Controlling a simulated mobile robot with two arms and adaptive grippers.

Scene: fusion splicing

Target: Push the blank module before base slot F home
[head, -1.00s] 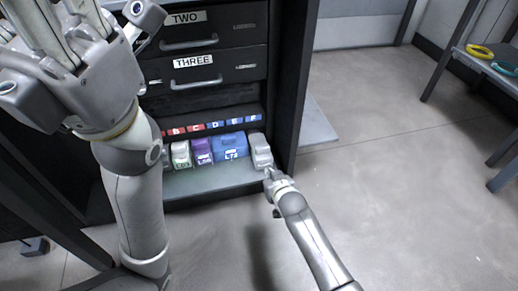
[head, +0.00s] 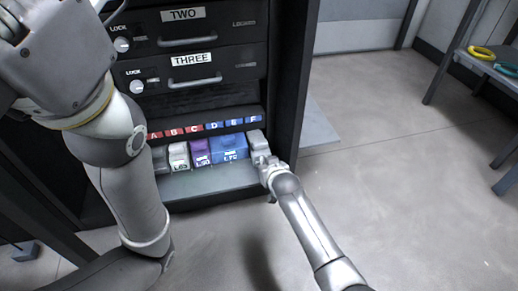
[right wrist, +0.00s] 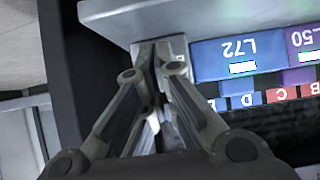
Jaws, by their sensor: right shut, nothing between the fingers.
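The grey blank module (head: 257,140) stands at the right end of the base row, in line with the blue F label (head: 253,119). Its front is partly hidden by my right gripper (head: 266,163), which is shut with its fingertips at the module's front. In the right wrist view the shut fingers (right wrist: 155,60) lie over the grey module (right wrist: 178,48), with nothing held between them; contact looks likely there. My left gripper (head: 45,45) is at the upper left, its fingers cut off by the frame.
The blue L72 module (head: 229,147) is directly left of the blank one, then the purple L50 module (head: 200,152) and a whitish module (head: 179,155). The dark cabinet side wall (head: 290,100) is close on the right. Drawers TWO and THREE (head: 192,60) are above.

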